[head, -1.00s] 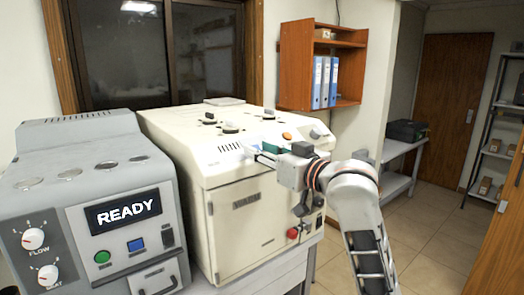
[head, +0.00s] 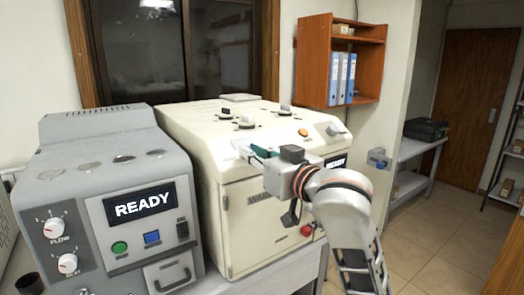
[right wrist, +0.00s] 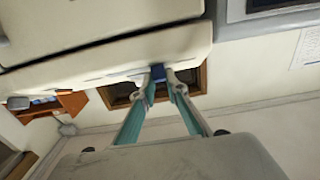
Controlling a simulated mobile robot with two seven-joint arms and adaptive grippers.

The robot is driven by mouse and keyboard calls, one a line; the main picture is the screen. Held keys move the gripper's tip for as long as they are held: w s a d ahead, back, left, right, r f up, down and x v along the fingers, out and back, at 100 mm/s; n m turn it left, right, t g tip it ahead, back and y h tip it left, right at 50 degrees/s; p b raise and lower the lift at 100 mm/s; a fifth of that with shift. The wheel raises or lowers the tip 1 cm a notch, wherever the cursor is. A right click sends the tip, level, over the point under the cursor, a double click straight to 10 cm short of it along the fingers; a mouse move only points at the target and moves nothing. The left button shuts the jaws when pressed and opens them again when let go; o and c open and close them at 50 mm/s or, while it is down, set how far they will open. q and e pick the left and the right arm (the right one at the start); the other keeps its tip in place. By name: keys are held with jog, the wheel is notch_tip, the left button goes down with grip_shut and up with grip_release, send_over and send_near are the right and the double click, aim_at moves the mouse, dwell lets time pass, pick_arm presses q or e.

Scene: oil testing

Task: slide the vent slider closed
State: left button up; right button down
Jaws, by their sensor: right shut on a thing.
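The cream machine (head: 240,215) stands in the middle of the head view. My right gripper (head: 251,154) is at its upper front edge, with the arm coming in from the lower right. In the right wrist view the two green-sided fingers (right wrist: 158,82) meet on a small dark blue tab (right wrist: 157,72) at the machine's edge. This tab appears to be the vent slider's knob. The gripper is shut on it. In the head view the gripper hides the tab and most of the vent slots beside it. My left gripper is not in view.
A grey machine (head: 105,205) with a READY display stands close on the left. Dark knobs (head: 244,124) and an orange button (head: 303,132) sit on the cream machine's top. A wooden shelf (head: 345,60) with blue binders hangs behind. Open floor lies to the right.

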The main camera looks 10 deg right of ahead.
jog(key=shift+s+a, duration=0.1)
jog(key=shift+a, duration=0.15)
jog(key=c, duration=2)
grip_release()
jog(key=shift+a, duration=0.1)
jog(key=v, duration=0.7)
jog(key=shift+s, duration=0.25)
